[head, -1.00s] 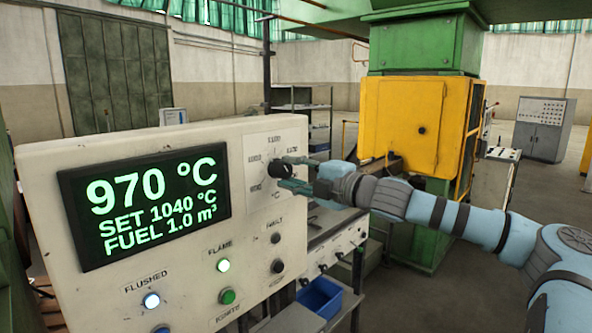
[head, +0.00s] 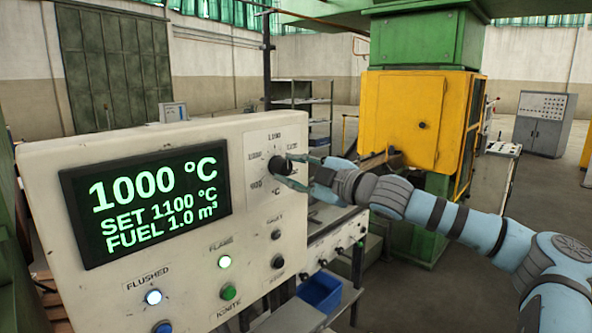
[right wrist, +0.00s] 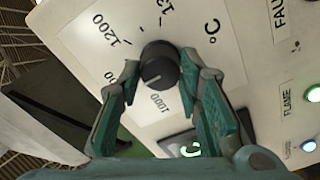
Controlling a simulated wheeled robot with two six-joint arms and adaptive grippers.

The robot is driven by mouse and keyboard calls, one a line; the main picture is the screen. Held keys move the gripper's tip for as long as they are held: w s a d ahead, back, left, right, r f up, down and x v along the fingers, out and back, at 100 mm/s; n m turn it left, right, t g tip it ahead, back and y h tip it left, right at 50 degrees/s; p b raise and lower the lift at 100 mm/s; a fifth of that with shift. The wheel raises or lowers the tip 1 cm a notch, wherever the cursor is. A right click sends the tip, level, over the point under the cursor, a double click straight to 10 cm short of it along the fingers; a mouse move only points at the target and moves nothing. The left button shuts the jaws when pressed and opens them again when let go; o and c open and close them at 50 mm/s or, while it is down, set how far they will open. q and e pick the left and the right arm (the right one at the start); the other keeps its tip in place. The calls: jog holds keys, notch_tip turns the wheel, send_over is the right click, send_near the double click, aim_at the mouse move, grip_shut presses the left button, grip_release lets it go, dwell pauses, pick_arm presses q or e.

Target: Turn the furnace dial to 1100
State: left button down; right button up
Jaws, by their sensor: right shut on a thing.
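The black furnace dial (head: 276,166) sits on a white scale plate on the upper right of the control panel (head: 258,218). My right gripper (head: 287,171) reaches it from the right and is shut on it. In the right wrist view, the dial (right wrist: 160,66) lies between the two fingertips (right wrist: 161,72), with temperature marks around it. The green display (head: 145,198) reads 1000 °C, SET 1100 °C and FUEL 1.0 m³. My left gripper is out of view.
Below the dial are a lit FLAME lamp (head: 225,261), a lit FLUSHED lamp (head: 153,297) and a green IGNITE button (head: 228,292). A yellow cabinet (head: 402,115) stands behind my right arm. A blue bin (head: 320,292) sits low beside the panel.

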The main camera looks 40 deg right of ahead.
jog(key=shift+r, duration=0.2)
jog(key=o, duration=0.9)
jog(key=shift+c, duration=0.2)
jog(key=o, duration=0.3)
jog(key=shift+w, duration=0.15)
jog(key=shift+o, duration=0.2)
jog(key=shift+w+a+f, duration=0.1)
jog(key=shift+w+f, duration=0.05)
